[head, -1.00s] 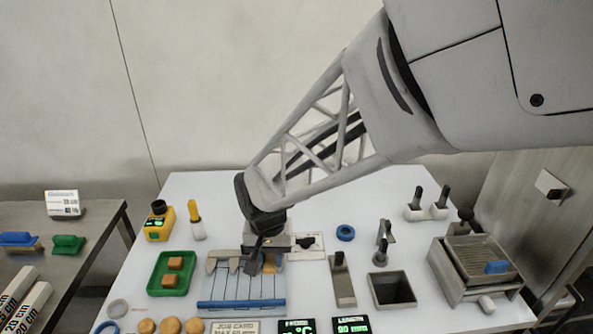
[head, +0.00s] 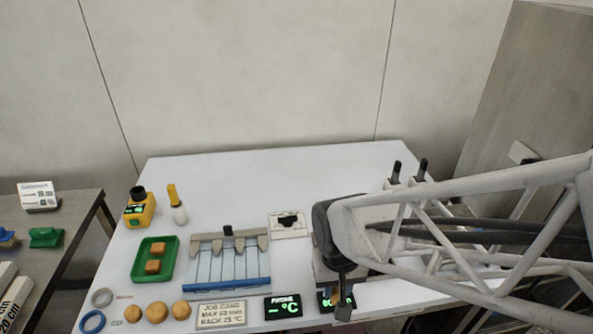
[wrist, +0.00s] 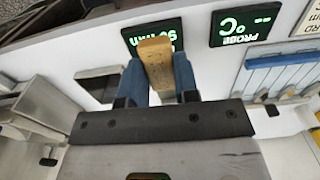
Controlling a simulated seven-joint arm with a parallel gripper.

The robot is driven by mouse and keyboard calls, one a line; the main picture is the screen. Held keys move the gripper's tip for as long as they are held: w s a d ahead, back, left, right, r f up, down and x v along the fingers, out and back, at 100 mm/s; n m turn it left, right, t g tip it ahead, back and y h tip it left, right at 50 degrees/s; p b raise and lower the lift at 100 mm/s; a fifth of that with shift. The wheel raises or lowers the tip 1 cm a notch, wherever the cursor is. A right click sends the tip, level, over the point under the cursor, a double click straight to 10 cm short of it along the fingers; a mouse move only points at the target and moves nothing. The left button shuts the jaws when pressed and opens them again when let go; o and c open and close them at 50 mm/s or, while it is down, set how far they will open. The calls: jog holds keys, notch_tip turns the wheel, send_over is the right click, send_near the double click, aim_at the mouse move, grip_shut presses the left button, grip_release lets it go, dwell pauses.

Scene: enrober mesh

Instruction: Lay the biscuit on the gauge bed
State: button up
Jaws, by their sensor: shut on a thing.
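My gripper (wrist: 158,80) is shut on an orange-brown, block-shaped biscuit (wrist: 157,60), seen between its two blue fingers in the wrist view. In the head view my gripper (head: 342,300) is at the table's front right, near the green-lit length display (head: 323,300), partly covering it. The biscuit is mostly hidden there. The biscuit appears held above the table, apart from the plate.
A grey slotted rack (head: 227,264) with a blue front bar stands left of my gripper. A green tray (head: 138,275) holds two brown blocks. Round biscuits (head: 157,312), a job card (head: 221,315) and a probe display (head: 283,308) line the front.

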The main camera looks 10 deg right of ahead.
jog(key=shift+s+d+f, duration=0.3)
jog(key=shift+s+d, duration=0.3)
jog(key=shift+s, duration=0.25)
jog(key=shift+s+d+f, duration=0.3)
jog(key=shift+s+d, duration=0.3)
jog(key=shift+s, duration=0.25)
jog(key=shift+w, duration=0.2)
jog(key=w, duration=0.5)
jog(key=w+f, duration=0.1)
jog(key=w, duration=0.4)
jog(key=w+a, duration=0.1)
jog(key=w, duration=0.4)
jog(key=shift+w+a+f, duration=0.1)
jog(key=shift+w+f, duration=0.15)
jog(key=shift+w, duration=0.05)
jog(key=shift+f, duration=1.75)
jog(key=shift+f, duration=0.2)
jog(key=o, duration=0.7)
jog(key=shift+o, duration=0.2)
jog(key=shift+r, duration=0.1)
